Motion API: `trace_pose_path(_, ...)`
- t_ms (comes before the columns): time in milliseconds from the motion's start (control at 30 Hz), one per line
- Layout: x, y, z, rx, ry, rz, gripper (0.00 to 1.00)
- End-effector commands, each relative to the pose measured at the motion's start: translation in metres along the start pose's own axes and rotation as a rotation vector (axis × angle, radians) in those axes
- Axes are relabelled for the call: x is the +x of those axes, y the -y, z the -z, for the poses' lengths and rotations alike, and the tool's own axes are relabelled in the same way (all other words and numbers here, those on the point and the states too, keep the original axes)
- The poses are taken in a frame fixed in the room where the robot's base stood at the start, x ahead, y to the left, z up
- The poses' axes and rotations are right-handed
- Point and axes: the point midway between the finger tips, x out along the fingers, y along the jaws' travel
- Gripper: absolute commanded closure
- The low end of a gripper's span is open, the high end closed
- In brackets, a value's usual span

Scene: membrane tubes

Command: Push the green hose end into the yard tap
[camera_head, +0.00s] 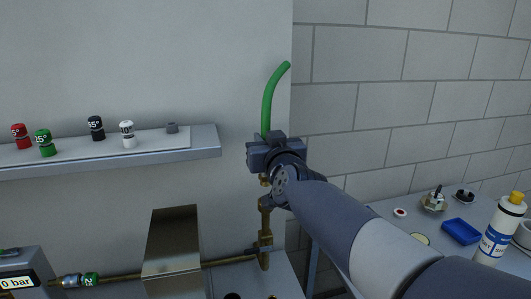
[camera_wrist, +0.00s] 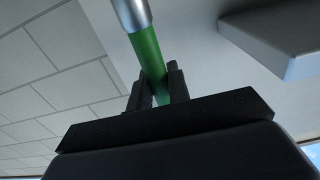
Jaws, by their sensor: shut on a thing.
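The green hose (camera_head: 267,100) rises above my gripper (camera_head: 264,148) in the head view and curves to the right at its top. My gripper is shut on the hose; in the wrist view its two fingers (camera_wrist: 161,82) lie on either side of the green hose (camera_wrist: 150,55). A silver cylindrical piece (camera_wrist: 131,12) adjoins the hose beyond the fingers; I cannot tell whether it belongs to the hose or the tap. A brass upright fitting (camera_head: 265,222), apparently the tap, stands below my gripper. The contact between hose and tap is hidden.
A shelf (camera_head: 205,145) with several coloured caps is at left. A metal box (camera_head: 172,245) stands by the brass pipe (camera_head: 215,262). At right, a bench holds a blue tray (camera_head: 461,231) and a white bottle (camera_head: 498,232). The wall above the hose is clear.

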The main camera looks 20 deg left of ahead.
Motion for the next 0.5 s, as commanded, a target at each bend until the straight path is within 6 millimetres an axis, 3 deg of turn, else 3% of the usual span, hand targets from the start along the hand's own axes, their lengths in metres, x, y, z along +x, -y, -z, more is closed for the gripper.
trace_pose_path(33,0.000,0.000,0.015,0.001,-0.001,0.000,1.00)
trace_pose_path(200,0.000,0.000,0.034,0.000,0.001,0.000,1.00)
trace_pose_path(500,0.000,0.000,0.034,-0.001,0.002,0.000,1.00)
